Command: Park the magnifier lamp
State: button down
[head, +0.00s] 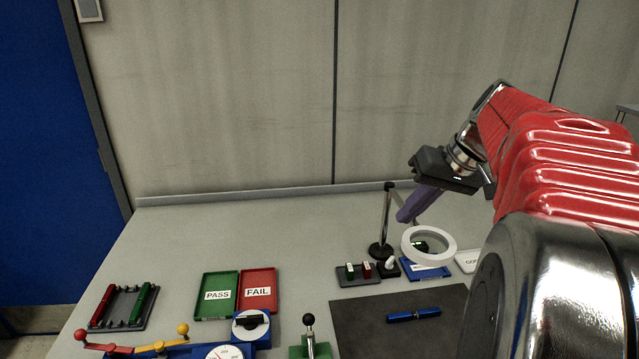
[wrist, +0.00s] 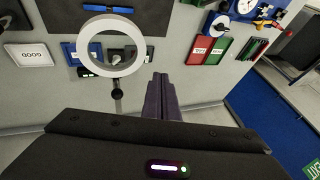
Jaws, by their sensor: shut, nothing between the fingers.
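The magnifier lamp shows as a white ring (head: 428,262) on a thin arm from an upright dark post (head: 386,222) with a round black base. Its ring (wrist: 82,45) is large at upper left in the wrist view, its post top just below. The ring hangs above a blue labelled tray (head: 432,274). My gripper (head: 403,217) is shut and empty, its purple fingers slanting down beside the lamp's arm and hiding part of it in the head view. In the wrist view the fingertips (wrist: 160,77) are right of the ring, apart from it. I cannot tell whether they touch the lamp's arm.
A dark mat (head: 370,310) with a blue pen-like tool (head: 413,314) lies in front. A small rack (head: 358,276) stands by the lamp base. Green PASS (head: 217,309) and red FAIL (head: 258,303) trays lie left. The back left bench is clear.

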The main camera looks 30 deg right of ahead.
jog(key=s+d+r+t, duration=0.1)
jog(key=s+d, duration=0.1)
jog(key=d, duration=0.6)
jog(key=s+d+r+t, duration=0.1)
jog(key=s+d, duration=0.1)
jog(key=d, duration=0.7)
jog(key=shift+s+m+y, duration=0.15)
jog(key=shift+m+y, duration=0.15)
jog(key=shift+f, duration=0.15)
jog(key=w+a+f, duration=0.5)
jog(key=w+f, duration=0.1)
jog(key=w, duration=0.2)
jog(key=shift+a+f, duration=0.35)
